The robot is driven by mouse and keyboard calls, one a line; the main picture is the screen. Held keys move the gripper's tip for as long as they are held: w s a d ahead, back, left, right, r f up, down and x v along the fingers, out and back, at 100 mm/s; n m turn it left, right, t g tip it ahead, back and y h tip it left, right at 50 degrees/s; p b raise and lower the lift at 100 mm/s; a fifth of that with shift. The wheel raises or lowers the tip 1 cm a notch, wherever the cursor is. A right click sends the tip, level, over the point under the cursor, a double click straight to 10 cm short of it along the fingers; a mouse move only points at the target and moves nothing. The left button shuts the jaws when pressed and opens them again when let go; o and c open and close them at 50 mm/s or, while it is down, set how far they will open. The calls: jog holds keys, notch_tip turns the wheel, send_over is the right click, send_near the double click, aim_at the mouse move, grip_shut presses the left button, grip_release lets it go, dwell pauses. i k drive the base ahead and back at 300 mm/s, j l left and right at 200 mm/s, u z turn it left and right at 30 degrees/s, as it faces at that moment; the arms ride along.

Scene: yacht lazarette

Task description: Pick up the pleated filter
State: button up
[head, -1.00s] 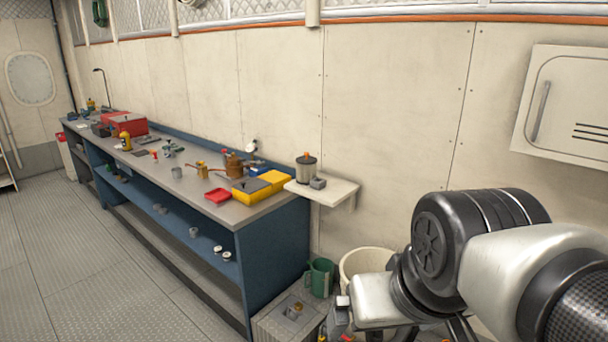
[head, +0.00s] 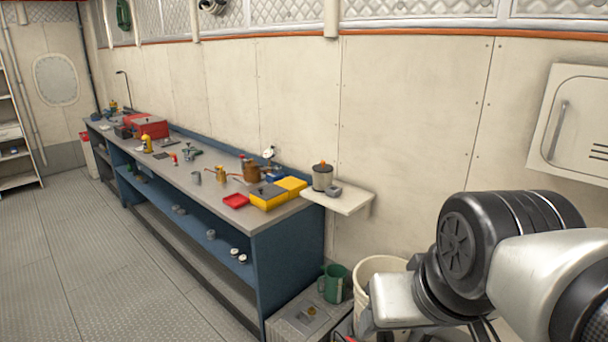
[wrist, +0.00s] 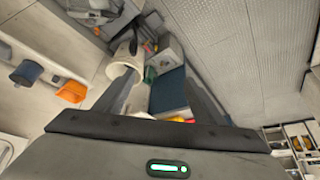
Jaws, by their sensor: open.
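I cannot make out a pleated filter for certain. A grey cylinder with an orange top (head: 322,177) stands upright on the small wall shelf (head: 352,203) beyond the bench's near end; its surface is too small to show pleats. My gripper (wrist: 162,92) is open in the wrist view, its two fingers wide apart with nothing held between them. The bench and bucket show beyond the fingers. In the head view my arm is at the lower right and its fingers are hidden.
A long blue workbench (head: 290,241) runs along the wall, with yellow boxes (head: 268,197), a red tray (head: 235,201) and tools on it. A white bucket (head: 374,268) and green jug (head: 333,283) are by its near end. The floor (head: 110,260) at left is clear.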

aim_at(322, 172)
jog(key=i+j+z, duration=0.15)
jog(key=z, duration=0.3)
jog(key=i+j+z, duration=0.15)
jog(key=j+z, duration=0.15)
jog(key=z, duration=0.15)
jog(key=i+j+z, duration=0.15)
jog(key=j, duration=0.2)
jog(key=j+z, duration=0.15)
jog(key=j, duration=0.2)
jog(key=i+j+z, duration=0.15)
jog(key=j, duration=0.25)
jog(key=i+j, duration=0.1)
jog(key=j, duration=0.45)
jog(key=i+j, duration=0.1)
jog(key=j, duration=0.45)
jog(key=i+j+z, duration=0.1)
jog(key=j, duration=0.5)
jog(key=i+j, duration=0.1)
jog(key=j, duration=0.45)
jog(key=i+j, duration=0.1)
jog(key=j, duration=0.45)
